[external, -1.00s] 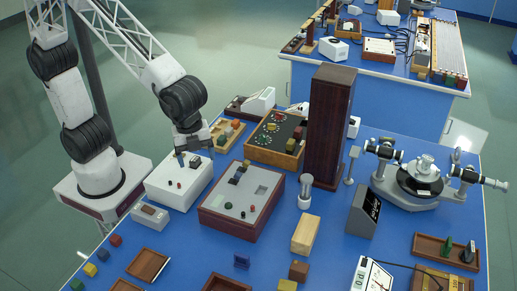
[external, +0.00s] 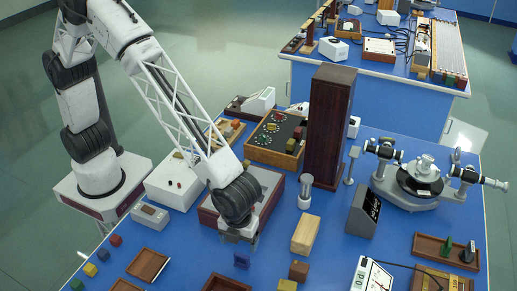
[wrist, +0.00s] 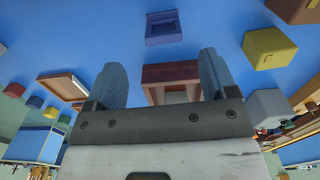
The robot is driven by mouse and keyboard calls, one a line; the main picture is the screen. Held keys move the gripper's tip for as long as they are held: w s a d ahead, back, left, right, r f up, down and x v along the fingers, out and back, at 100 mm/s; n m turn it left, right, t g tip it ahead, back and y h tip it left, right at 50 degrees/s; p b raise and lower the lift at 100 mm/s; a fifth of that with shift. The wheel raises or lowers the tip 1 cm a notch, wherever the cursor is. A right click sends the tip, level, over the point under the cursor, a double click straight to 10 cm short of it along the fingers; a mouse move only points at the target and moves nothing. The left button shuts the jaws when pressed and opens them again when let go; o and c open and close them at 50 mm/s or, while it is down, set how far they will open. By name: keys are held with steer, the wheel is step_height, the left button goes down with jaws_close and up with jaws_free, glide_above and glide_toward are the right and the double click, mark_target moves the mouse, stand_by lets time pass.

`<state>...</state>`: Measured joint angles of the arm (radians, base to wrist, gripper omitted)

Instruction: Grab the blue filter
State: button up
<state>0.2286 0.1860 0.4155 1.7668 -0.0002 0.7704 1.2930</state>
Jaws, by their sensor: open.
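The blue filter (external: 242,261) is a small dark blue framed piece on the blue table top, near the front middle. In the wrist view it (wrist: 163,28) shows at top centre, beyond the fingertips and between their lines. My gripper (external: 240,238) hangs just above and behind the filter in the external view, apart from it. In the wrist view my gripper (wrist: 162,62) has its two grey fingers spread wide with nothing held between them.
A wooden block (external: 306,234) and a brown cube (external: 299,270) stand to the right. A maroon instrument box (external: 208,214) is partly hidden behind my arm. Bare table surrounds the filter.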

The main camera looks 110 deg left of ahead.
mark_target(241, 255)
steer(key=shift+w+d+f, duration=0.15)
steer(key=shift+w+f, duration=0.05)
steer(key=shift+f, duration=0.1)
steer(key=shift+f, duration=0.1)
steer(key=shift+f, duration=1.25)
steer(key=shift+f, duration=0.1)
steer(key=shift+f, duration=2.45)
steer(key=shift+c, duration=0.3)
steer(key=c, duration=0.9)
